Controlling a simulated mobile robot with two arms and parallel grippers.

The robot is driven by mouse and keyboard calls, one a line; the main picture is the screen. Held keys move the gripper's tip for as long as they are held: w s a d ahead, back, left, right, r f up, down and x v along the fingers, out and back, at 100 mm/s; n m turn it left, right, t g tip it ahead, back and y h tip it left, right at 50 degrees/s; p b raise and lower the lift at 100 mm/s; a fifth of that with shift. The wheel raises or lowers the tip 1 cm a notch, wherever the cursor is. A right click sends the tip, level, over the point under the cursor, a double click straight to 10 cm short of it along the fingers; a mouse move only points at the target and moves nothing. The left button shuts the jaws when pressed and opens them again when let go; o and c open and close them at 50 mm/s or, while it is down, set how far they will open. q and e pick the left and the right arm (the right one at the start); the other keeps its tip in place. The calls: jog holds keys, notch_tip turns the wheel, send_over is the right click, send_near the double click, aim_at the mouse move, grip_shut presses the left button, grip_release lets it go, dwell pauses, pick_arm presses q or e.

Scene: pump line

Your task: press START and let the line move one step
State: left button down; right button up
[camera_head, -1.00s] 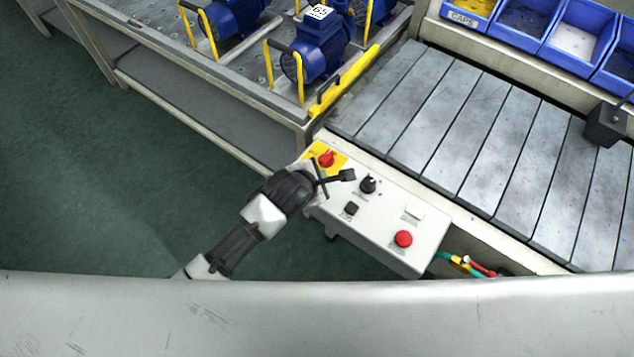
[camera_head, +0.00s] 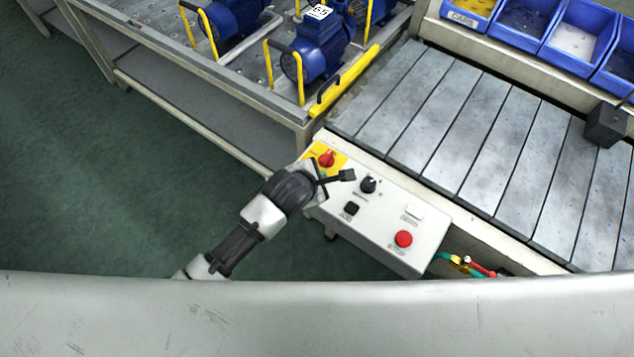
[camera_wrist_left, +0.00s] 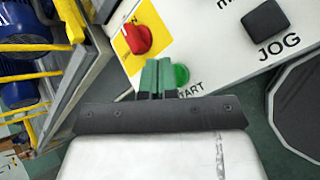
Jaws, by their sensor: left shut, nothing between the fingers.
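The control box (camera_head: 385,215) stands at the near left end of the line. My left gripper (camera_head: 322,177) is over its far left corner, shut and empty. In the left wrist view the shut fingers (camera_wrist_left: 157,78) lie just left of the green START button (camera_wrist_left: 182,75) and overlap its left edge; I cannot tell whether they touch it. In the head view the gripper hides START. The red switch (camera_head: 326,159) on its yellow plate, the black selector (camera_head: 368,185), the JOG button (camera_head: 351,208) and the red STOP button (camera_head: 403,239) are clear. My right gripper is not in view.
The slatted conveyor (camera_head: 480,140) is bare where it shows. Blue pumps (camera_head: 320,48) with yellow brackets stand on a table at the back left. Blue bins (camera_head: 580,38) line the back right. A dark block (camera_head: 605,125) sits at the conveyor's right. Coloured cables (camera_head: 468,263) hang beside the box.

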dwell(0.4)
pick_arm(q)
jog(key=shift+f, duration=0.4)
jog(key=shift+f, duration=0.5)
dwell(0.7)
jog(key=shift+r, duration=0.15)
jog(key=shift+r+p, duration=0.75)
jog(key=shift+p, duration=0.2)
jog(key=shift+r, duration=0.1)
